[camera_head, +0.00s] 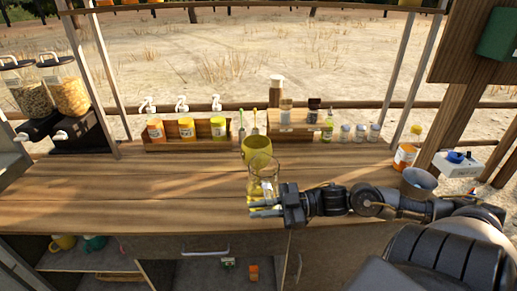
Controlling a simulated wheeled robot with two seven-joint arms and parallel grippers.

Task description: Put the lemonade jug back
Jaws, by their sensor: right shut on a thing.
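The lemonade jug (263,172) is a clear glass vessel with yellow showing low in it, near the middle of the wooden counter. My right gripper (266,207) comes in from the right and is shut on the lower part of the jug, hiding some of it. The jug looks upright; I cannot tell whether its base touches the counter. A yellow round vessel (257,146) stands just behind the jug and partly overlaps it. My left gripper is out of view.
The counter (160,190) is clear at left. A rack of cans (187,129), a wooden box (292,121) and small jars (360,133) line the back. Cereal dispensers (67,92) stand far left. A grey-blue cup (418,180) and an orange-labelled bottle (405,156) are near my right arm.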

